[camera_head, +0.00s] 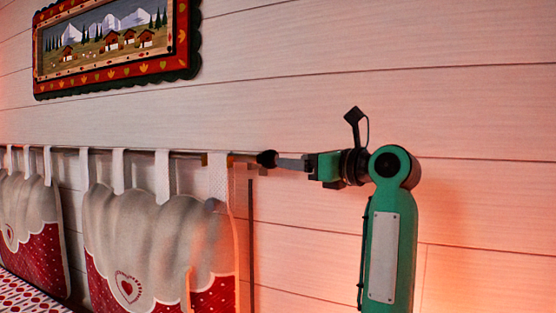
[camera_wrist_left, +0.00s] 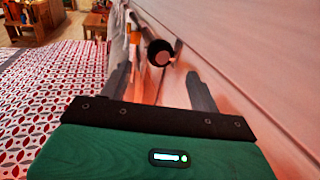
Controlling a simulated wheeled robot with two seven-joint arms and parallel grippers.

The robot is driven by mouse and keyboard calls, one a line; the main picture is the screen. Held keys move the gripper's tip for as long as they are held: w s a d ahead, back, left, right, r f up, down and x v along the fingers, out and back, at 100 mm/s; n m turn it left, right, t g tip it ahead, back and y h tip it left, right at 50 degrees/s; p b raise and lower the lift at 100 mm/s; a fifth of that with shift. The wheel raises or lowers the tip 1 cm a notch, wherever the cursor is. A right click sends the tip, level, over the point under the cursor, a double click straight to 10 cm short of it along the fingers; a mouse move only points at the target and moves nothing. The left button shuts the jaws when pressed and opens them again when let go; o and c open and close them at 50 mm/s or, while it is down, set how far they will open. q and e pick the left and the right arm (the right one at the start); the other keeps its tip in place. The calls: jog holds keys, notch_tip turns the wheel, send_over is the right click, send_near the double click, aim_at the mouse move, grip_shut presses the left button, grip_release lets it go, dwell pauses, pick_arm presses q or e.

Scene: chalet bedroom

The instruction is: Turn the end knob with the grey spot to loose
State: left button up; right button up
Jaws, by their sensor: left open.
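The black end knob (camera_head: 267,158) is at the right end of a thin curtain rod along the wall. In the left wrist view the knob (camera_wrist_left: 160,50) faces me, with a dark rim and a lighter greyish round spot on its end. My left gripper (camera_head: 288,163) is just right of the knob in the head view, pointing along the rod. In the left wrist view my left gripper (camera_wrist_left: 158,72) is open, with the knob between and beyond the fingertips. Contact cannot be told. My right gripper is not in view.
The rod (camera_head: 180,154) carries cloth hangings (camera_head: 160,235) with red dotted hems, left of the knob. The pale plank wall (camera_head: 480,130) is close beside my gripper. A framed picture (camera_head: 115,40) hangs above left. A red-and-white patterned cover (camera_wrist_left: 50,95) lies below.

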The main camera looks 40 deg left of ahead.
aim_at(275, 159)
pick_arm(q)
jog(key=a, duration=0.6)
jog(key=shift+a, duration=0.5)
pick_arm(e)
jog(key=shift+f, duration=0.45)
pick_arm(q)
jog(key=c, duration=1)
jog(key=shift+o, duration=0.2)
jog(key=shift+f, duration=0.1)
jog(key=shift+n+b, duration=0.45)
jog(key=shift+n, duration=0.25)
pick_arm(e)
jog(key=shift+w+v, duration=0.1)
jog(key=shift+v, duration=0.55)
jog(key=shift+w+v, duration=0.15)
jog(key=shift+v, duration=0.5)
